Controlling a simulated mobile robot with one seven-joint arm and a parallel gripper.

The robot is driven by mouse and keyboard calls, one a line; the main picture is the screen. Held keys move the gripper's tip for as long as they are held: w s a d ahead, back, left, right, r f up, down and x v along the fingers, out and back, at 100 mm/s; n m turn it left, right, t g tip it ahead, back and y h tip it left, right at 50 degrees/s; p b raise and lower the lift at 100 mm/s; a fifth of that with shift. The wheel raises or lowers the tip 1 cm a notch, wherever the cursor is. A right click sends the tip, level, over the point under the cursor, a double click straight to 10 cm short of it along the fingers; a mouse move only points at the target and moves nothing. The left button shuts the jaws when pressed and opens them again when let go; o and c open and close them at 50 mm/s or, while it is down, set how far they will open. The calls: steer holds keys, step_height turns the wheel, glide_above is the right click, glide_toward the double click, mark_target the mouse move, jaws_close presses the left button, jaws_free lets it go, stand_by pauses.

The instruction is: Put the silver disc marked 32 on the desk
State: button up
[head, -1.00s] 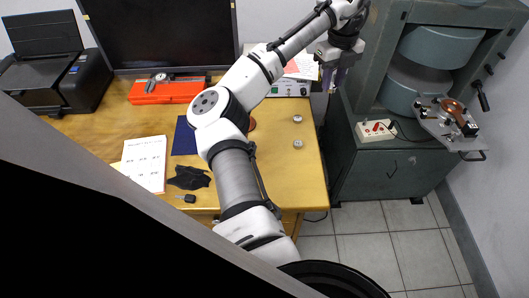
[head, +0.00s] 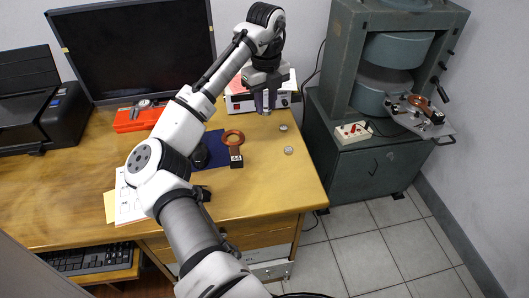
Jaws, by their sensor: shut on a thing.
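My gripper (head: 265,106) points down over the back right part of the desk (head: 255,190), in front of the white and red instrument. Its jaws are shut on a small silver disc, mostly hidden between the fingertips. I cannot read its mark or tell whether it touches the desk. Two other small silver discs lie on the desk to the right, one farther back (head: 283,127) and one nearer the front (head: 288,150). Their marks are too small to read.
A copper-coloured ring on a dark-ended handle (head: 234,140) lies left of the discs. The magnet (head: 390,65) stands on a grey cabinet (head: 365,170) at the right, with a red-topped box (head: 353,132) before it. The desk's front right is clear.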

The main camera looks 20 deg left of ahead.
mark_target(266, 108)
step_height(266, 108, down, 17)
steer(key=shift+f+p, duration=0.1)
steer(key=shift+p, duration=0.5)
steer(key=shift+f, duration=0.15)
steer(key=o, duration=0.9)
step_height(266, 108, up, 12)
steer(key=shift+r+b, duration=0.2)
steer(key=shift+b, duration=0.6)
